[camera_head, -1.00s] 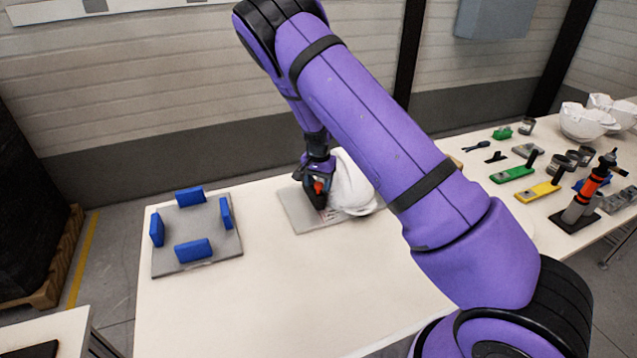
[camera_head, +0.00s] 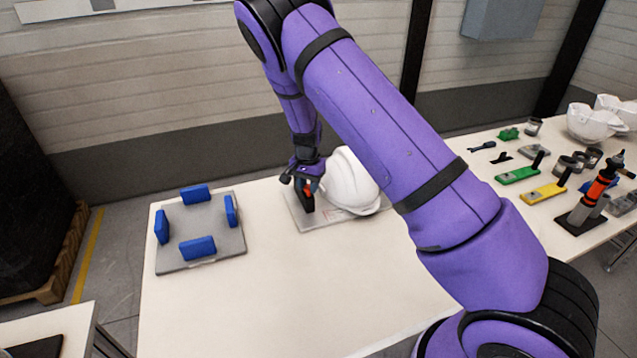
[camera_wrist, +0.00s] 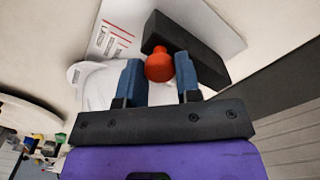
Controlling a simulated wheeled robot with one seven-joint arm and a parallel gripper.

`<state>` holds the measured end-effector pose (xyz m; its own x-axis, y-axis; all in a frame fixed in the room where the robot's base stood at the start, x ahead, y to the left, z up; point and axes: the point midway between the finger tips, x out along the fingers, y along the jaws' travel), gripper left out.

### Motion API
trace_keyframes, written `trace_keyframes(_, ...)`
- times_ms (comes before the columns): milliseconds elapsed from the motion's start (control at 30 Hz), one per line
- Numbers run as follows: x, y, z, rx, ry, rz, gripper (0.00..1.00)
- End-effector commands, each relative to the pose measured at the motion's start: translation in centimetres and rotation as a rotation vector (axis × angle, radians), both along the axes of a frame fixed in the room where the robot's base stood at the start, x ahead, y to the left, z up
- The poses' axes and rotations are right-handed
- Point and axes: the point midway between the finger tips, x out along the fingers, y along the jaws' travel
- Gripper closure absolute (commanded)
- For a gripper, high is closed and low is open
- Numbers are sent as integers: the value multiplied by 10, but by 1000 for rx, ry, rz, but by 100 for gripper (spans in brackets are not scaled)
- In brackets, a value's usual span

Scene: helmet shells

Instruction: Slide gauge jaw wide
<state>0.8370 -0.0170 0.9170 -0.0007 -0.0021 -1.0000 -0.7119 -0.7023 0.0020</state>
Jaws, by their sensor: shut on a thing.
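The gauge is a grey plate (camera_head: 294,207) on the pale table, with a white helmet shell (camera_head: 352,183) resting at its right. Its jaw is a black block (camera_head: 307,198) at the plate's left part, with a red-orange knob. In the wrist view the knob (camera_wrist: 159,66) stands out from the black block, between two blue finger pads. My gripper (camera_wrist: 158,72) is shut on this knob. In the head view my gripper (camera_head: 306,180) points down at the block, left of the shell. The arm hides part of the plate's surroundings on the right.
A grey plate with several blue blocks (camera_head: 196,248) stands at the table's left. The right-hand table holds green (camera_head: 517,174) and yellow (camera_head: 543,193) tools, an orange-and-black tool (camera_head: 597,188) and white shells (camera_head: 592,122). The table front is clear.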

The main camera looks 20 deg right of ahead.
Motion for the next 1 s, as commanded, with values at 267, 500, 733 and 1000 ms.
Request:
trace_keyframes(267,1,7,0,6,-1,1,100)
trace_keyframes(500,1,5,0,4,-1,1,44)
trace_keyframes(733,1,4,3,4,-2,0,44)
trace_keyframes(1000,1,5,43,5,-5,1,44)
